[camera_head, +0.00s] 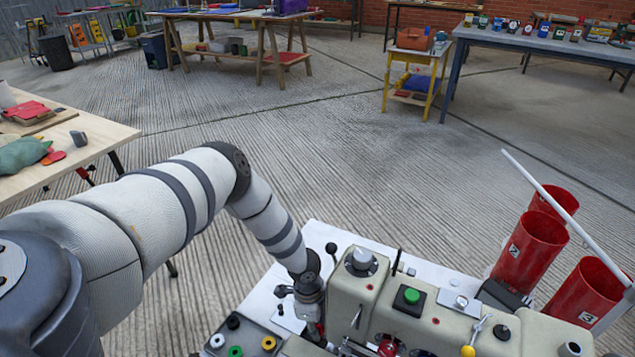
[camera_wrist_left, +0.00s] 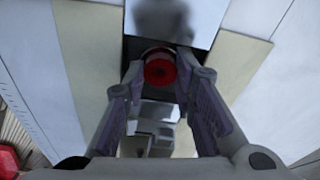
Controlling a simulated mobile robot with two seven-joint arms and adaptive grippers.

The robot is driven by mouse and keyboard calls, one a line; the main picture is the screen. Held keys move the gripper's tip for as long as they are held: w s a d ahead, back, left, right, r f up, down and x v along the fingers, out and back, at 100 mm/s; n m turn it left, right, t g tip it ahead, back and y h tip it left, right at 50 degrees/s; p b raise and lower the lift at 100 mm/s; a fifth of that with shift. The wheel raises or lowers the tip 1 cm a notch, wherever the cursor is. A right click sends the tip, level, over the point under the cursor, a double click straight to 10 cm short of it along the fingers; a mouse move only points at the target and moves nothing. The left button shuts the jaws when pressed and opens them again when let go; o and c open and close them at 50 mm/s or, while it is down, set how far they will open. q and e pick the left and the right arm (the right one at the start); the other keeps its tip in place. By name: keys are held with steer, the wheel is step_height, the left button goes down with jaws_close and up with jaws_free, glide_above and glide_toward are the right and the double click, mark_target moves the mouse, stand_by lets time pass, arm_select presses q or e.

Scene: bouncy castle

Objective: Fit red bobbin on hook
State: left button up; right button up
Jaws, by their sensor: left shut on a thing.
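My left gripper (camera_head: 312,312) reaches down at the left end of the beige machine (camera_head: 352,292), and its fingers are mostly hidden there in the head view. In the left wrist view, the fingertips of my left gripper (camera_wrist_left: 160,78) are closed on the red bobbin (camera_wrist_left: 160,71), which shows its round face between them. A dark recess and a shiny plate (camera_wrist_left: 200,22) lie just beyond the bobbin. I cannot tell whether the bobbin touches anything there. I cannot make out the hook. My right gripper is in neither view.
A tray with black, white, green (camera_head: 235,352) and yellow (camera_head: 268,343) bobbins is at the machine's lower left. The machine top carries a green button (camera_head: 411,296) and knobs. Red bins (camera_head: 530,248) stand to the right. A wooden table (camera_head: 95,140) is at left.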

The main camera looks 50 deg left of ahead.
arm_select(q)
steer(key=shift+r, duration=0.2)
steer(key=shift+f, duration=0.3)
stand_by(0.3)
steer(key=o, duration=1)
step_height(320, 180, up, 12)
steer(key=a, duration=0.1)
steer(key=shift+s+a, duration=0.2)
steer(key=shift+s, duration=0.15)
steer(key=shift+f, duration=0.1)
